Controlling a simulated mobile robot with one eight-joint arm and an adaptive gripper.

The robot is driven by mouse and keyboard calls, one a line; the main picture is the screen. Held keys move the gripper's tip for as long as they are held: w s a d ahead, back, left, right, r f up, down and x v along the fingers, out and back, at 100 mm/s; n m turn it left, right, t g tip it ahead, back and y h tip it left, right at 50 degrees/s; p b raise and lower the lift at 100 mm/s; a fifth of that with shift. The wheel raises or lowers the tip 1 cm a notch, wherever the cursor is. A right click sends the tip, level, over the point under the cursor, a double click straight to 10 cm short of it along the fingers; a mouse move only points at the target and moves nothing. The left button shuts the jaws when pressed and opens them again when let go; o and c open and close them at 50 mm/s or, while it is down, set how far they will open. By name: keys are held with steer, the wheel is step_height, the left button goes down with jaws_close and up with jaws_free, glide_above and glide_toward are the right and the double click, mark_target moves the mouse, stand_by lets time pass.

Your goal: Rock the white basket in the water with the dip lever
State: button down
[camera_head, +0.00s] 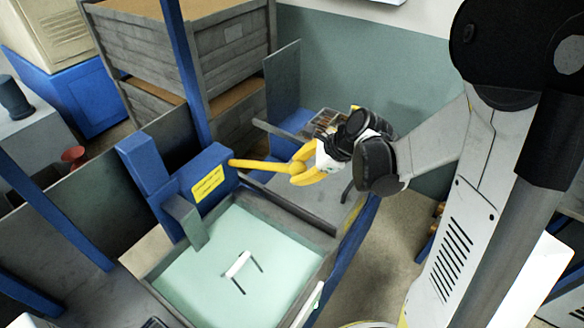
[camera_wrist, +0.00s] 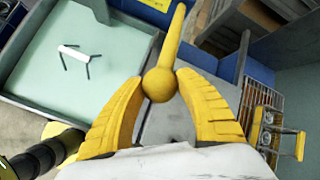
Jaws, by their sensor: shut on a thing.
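The dip lever (camera_head: 262,164) is a yellow rod with a ball knob, reaching right from a blue housing (camera_head: 207,185) with a yellow label. My gripper (camera_head: 300,170) has its yellow fingers closed around the knob. In the wrist view, the ball knob (camera_wrist: 159,84) sits between the two fingertips and the rod runs up from it. The tank (camera_head: 318,240) holds pale green water (camera_head: 210,275). A white handle (camera_head: 238,264) with thin dark legs shows at the water; it also shows in the wrist view (camera_wrist: 73,52). The basket's body below it cannot be made out.
A wire tray (camera_head: 325,119) with small parts stands behind my gripper; it shows at the right in the wrist view (camera_wrist: 268,125). Grey stacked crates (camera_head: 205,60) and a blue post (camera_head: 186,70) stand behind the housing. A grey surface lies under my gripper.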

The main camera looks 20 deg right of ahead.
steer(key=f+b, duration=0.1)
steer(key=s+f+b, duration=0.1)
steer(key=f, duration=0.1)
steer(key=d+f+b, duration=0.1)
steer(key=shift+s+f, duration=0.15)
steer(key=shift+f, duration=0.05)
steer(key=c, duration=0.8)
jaws_free()
steer(key=shift+r, duration=0.1)
steer(key=v, duration=1.2)
steer(key=shift+s+d, duration=0.1)
steer(key=shift+s, duration=0.05)
